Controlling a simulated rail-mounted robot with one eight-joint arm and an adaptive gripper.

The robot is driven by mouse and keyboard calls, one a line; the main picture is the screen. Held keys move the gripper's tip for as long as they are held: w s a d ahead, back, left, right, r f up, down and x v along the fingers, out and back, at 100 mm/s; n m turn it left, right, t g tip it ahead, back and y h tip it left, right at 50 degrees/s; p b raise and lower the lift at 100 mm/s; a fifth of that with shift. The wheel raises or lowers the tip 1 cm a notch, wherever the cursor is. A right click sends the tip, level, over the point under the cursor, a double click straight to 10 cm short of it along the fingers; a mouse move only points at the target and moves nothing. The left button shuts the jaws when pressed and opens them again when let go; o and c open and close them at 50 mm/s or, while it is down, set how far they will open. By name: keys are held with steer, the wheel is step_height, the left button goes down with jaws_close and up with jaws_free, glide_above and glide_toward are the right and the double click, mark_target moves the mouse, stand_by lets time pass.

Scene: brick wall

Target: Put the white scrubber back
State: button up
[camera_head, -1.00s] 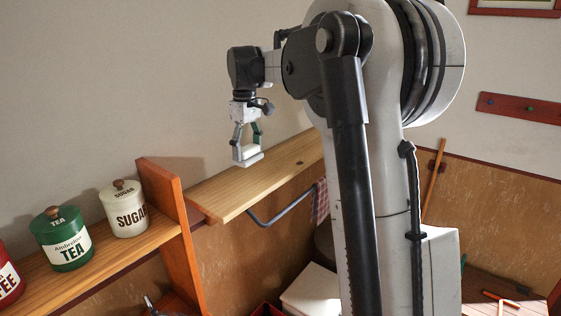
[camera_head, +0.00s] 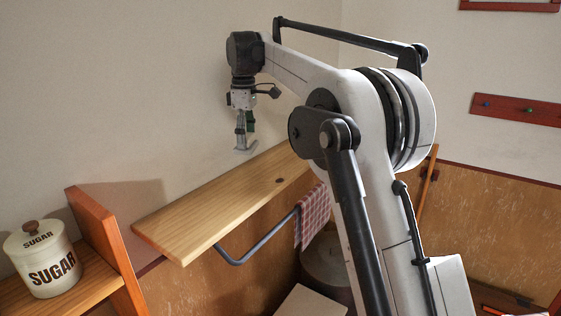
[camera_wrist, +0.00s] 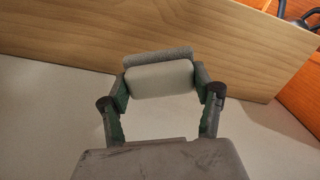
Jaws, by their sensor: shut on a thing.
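The white scrubber (camera_wrist: 160,79), a pale block with a grey pad along one long side, is held between the two green-and-dark fingers of my gripper (camera_wrist: 162,92) in the wrist view. My gripper (camera_head: 245,147) is shut on it. In the head view my gripper points down with the scrubber at its tips, near the wall and above the back part of the bare wooden shelf (camera_head: 215,205). The shelf also shows below the scrubber in the wrist view (camera_wrist: 240,35). The scrubber looks apart from the shelf, but the exact gap is hard to tell.
A sugar canister (camera_head: 43,262) stands on the lower shelf at the left, beside an upright orange board (camera_head: 105,245). A checked cloth (camera_head: 313,215) hangs from a grey rail (camera_head: 255,245) under the wooden shelf. The shelf top is clear.

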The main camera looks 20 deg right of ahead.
steer(key=w+d+f, duration=0.1)
steer(key=d, duration=0.1)
steer(key=w+d+f+p, duration=0.1)
steer(key=d+f, duration=0.1)
steer(key=d, duration=0.1)
steer(key=w+d+f, duration=0.2)
steer(key=d, duration=0.1)
steer(key=shift+d+f+p, duration=0.1)
steer(key=shift+f+p, duration=0.15)
steer(key=shift+p, duration=0.15)
steer(key=shift+f+p, duration=0.45)
steer(key=shift+f, duration=1.55)
steer(key=shift+f, duration=0.2)
steer(key=o, duration=1.1)
steer(key=shift+r, duration=0.1)
step_height(320, 180, up, 12)
steer(key=b, duration=0.1)
steer(key=shift+r, duration=0.15)
